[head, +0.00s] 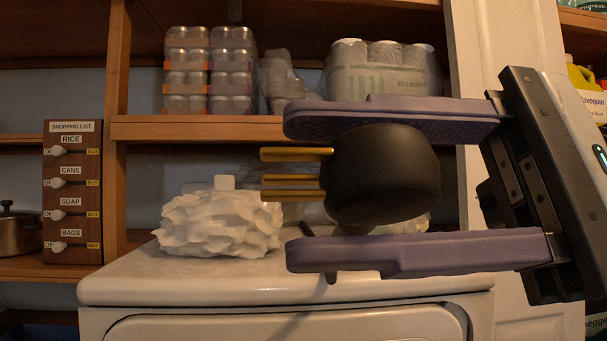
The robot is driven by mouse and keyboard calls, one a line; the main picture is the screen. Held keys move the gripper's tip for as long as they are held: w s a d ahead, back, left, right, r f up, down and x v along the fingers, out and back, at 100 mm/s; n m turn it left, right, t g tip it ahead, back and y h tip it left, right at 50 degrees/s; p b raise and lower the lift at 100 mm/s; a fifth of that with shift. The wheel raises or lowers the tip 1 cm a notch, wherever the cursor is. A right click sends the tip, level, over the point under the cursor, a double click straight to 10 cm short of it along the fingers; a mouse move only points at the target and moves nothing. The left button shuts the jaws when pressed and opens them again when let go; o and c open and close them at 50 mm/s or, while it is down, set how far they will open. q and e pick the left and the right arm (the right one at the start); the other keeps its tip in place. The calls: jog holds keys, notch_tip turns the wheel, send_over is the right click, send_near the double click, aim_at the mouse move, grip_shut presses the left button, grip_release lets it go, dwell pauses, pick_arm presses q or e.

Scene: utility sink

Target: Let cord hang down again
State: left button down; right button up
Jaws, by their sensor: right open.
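A black plug (385,175) with brass-coloured prongs (297,182) shows in the head view, right of centre. Its prongs point left. My right gripper (292,188) comes in from the right, with one purple finger above the plug and one below it. The gripper is open, and the plug appears between the fingers, close to the upper one. I cannot tell whether either finger touches it. My left gripper is not in view.
A white appliance (200,288) stands behind, with a white ruffled object (219,222) on top. A wooden shelf (190,129) above holds packs of cans (209,70) and a wrapped pack (383,75). A shopping-list board (73,192) and a pot (18,232) are at left.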

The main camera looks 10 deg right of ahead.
jog(key=d, duration=0.7)
jog(key=shift+d, duration=0.3)
